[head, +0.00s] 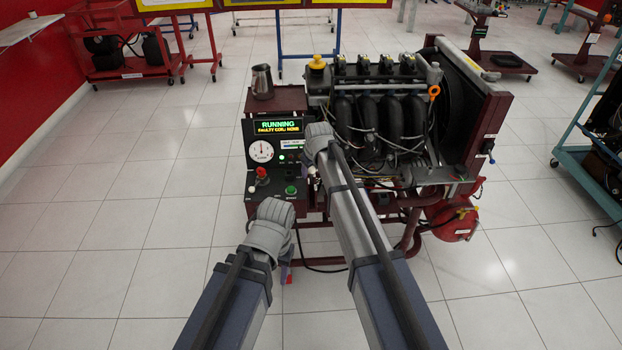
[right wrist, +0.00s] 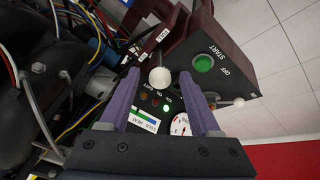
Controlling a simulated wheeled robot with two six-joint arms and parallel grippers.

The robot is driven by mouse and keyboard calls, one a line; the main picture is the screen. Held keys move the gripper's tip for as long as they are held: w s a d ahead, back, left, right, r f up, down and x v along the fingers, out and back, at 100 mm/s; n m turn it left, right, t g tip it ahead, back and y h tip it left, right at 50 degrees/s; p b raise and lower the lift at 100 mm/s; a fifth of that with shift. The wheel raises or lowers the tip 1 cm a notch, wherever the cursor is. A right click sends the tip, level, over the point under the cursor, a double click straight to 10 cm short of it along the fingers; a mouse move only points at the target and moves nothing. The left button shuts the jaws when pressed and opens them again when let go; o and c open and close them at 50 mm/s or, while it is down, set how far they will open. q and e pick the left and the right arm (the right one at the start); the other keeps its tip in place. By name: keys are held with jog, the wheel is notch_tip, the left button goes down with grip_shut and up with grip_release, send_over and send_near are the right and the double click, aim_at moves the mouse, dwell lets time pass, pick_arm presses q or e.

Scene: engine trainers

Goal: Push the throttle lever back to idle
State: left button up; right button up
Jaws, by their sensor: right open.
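The throttle lever appears as a round white knob (right wrist: 160,78) in the right wrist view, beside small printed labels on the panel edge. My right gripper (right wrist: 159,74) is open, with its two purple fingers on either side of the knob. I cannot tell whether either finger touches it. In the head view my right wrist hides most of the lever and of that gripper. My left gripper (head: 286,271) hangs low in front of the stand in the head view, mostly hidden behind its own wrist, away from the lever.
The control panel (head: 249,184) has a gauge, a red knob, a green button (head: 291,190) and a display reading RUNNING. The engine (head: 378,115) with hoses and wires stands right of it. A metal jug (head: 262,82) stands above the panel. The floor at left is clear.

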aim_at(311, 175)
jog(key=b+x, duration=0.5)
jog(key=x, duration=0.1)
jog(key=shift+w+f, duration=0.1)
jog(key=shift+f, duration=0.1)
jog(key=shift+c, duration=0.2)
grip_shut()
dwell(1.0)
